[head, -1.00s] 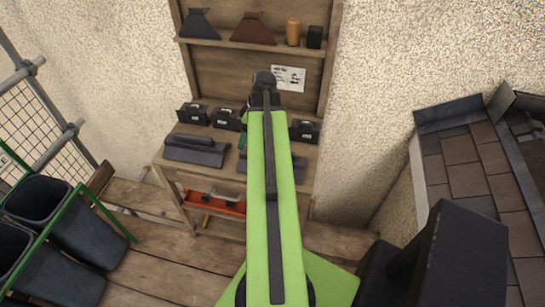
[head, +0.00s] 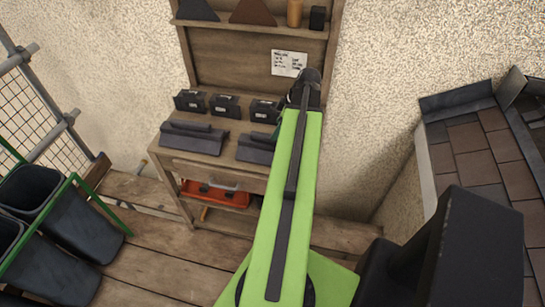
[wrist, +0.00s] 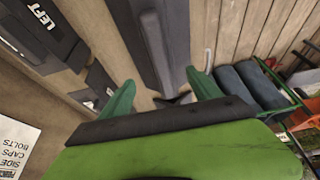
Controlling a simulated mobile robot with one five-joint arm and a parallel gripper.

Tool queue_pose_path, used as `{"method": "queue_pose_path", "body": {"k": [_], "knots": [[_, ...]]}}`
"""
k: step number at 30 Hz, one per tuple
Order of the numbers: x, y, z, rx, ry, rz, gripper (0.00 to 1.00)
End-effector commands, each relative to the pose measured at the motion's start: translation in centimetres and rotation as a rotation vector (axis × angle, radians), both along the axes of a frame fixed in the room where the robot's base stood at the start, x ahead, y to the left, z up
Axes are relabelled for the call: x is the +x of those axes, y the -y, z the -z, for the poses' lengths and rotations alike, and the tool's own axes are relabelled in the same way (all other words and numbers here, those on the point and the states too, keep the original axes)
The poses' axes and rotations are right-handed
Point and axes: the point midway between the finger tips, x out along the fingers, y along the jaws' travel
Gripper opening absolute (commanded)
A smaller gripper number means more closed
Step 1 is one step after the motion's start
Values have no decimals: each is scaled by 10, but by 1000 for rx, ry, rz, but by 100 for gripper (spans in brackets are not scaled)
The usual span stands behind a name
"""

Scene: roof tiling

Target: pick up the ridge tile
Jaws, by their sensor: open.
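Two long dark grey pieces with raised ribs, which look like ridge tiles, lie on the wooden bench (head: 228,169). One is the left tile (head: 193,138); the other is the right tile (head: 257,148), partly behind my arm. In the wrist view a ribbed dark tile (wrist: 160,40) lies beyond my gripper (wrist: 163,92), roughly in line with the gap between its green fingers. The fingers are apart with nothing held between them. I cannot tell which of the two tiles this is. In the head view my arm hides the fingers.
Several black boxes (head: 224,106) stand behind the tiles; one reads LEFT in the wrist view. A paper label (head: 289,63) hangs on the back board. A red tray (head: 215,194) sits under the bench. Dark bins (head: 75,255) stand left, a tiled roof (head: 480,150) right.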

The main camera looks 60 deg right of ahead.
Motion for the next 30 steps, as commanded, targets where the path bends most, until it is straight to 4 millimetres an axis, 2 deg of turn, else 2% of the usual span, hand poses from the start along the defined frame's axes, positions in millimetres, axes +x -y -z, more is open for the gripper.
{"method": "queue_pose_path", "body": {"k": [1,3,11,20,28,30], "knots": [[5,-1,22,0,0,-1,73],[9,-3,31,0,0,0,73],[12,-4,35,-1,0,1,73],[22,-13,81,-1,0,1,73],[25,-13,80,0,0,3,73],[25,-13,80,0,0,3,64]]}}
